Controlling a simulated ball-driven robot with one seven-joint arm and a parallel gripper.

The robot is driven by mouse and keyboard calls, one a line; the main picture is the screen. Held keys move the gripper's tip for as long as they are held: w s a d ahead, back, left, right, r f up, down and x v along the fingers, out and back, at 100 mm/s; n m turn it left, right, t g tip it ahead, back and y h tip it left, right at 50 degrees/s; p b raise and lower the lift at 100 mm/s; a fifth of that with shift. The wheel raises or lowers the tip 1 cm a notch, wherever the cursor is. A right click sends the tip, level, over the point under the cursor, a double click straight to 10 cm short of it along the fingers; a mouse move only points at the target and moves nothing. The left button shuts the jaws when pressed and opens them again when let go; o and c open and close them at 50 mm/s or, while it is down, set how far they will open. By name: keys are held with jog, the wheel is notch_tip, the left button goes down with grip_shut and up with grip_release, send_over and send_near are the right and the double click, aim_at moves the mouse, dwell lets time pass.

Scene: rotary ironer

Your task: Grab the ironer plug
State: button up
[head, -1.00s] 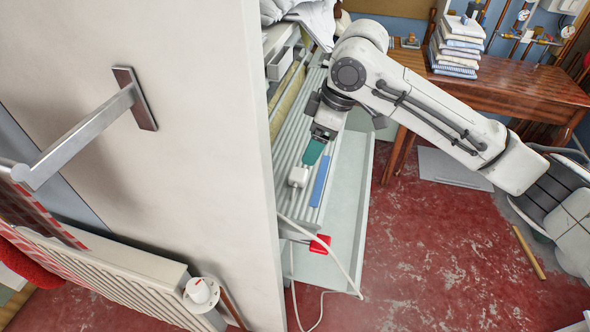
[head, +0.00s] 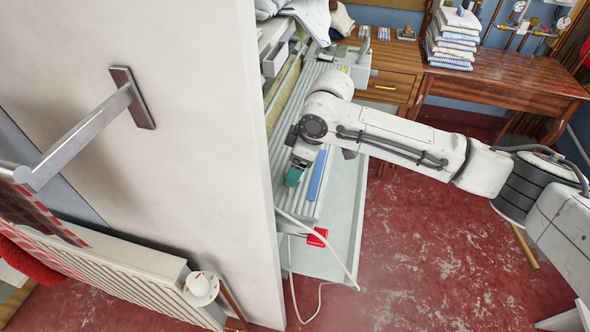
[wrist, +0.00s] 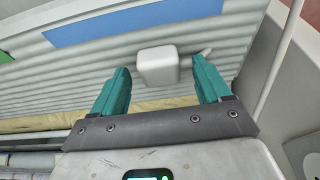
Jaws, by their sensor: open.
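The ironer plug (wrist: 158,66) is a white, rounded block on the grey ribbed top of the ironer (wrist: 225,40). In the wrist view it shows between and just beyond my two teal fingertips, with gaps on both sides. A short pale piece sticks out to its right. My gripper (wrist: 160,76) is open and empty. In the head view my gripper (head: 293,177) points down at the ribbed top beside a blue strip (head: 317,175), and the plug is hidden there.
A tall white wall panel (head: 190,130) stands close to the left of my gripper. A white cable (head: 335,258) loops past a red part (head: 317,237) at the ironer's near end. Laundry (head: 300,14) lies at the far end. Red floor is open to the right.

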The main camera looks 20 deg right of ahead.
jog(key=c, duration=1.2)
